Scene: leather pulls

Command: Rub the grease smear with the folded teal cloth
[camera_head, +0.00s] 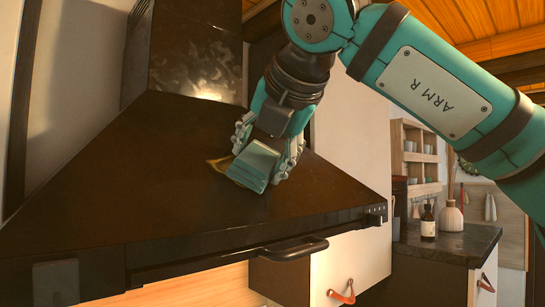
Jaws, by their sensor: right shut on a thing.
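The folded teal cloth (254,166) is between the fingers of my right gripper (266,152), which is shut on it. The cloth lies against the sloping dark face of the range hood (120,185), or very close to it; I cannot tell if it presses. A yellowish-brown grease smear (217,163) shows at the left edge of the cloth. The rest of the smear, if any, is hidden behind the cloth and gripper. My left gripper is not in view.
White cabinet fronts with leather pulls (342,292) are below. At right, a dark counter (455,243) holds a brown bottle (428,222) and a vase (451,217). The hood's left face is clear.

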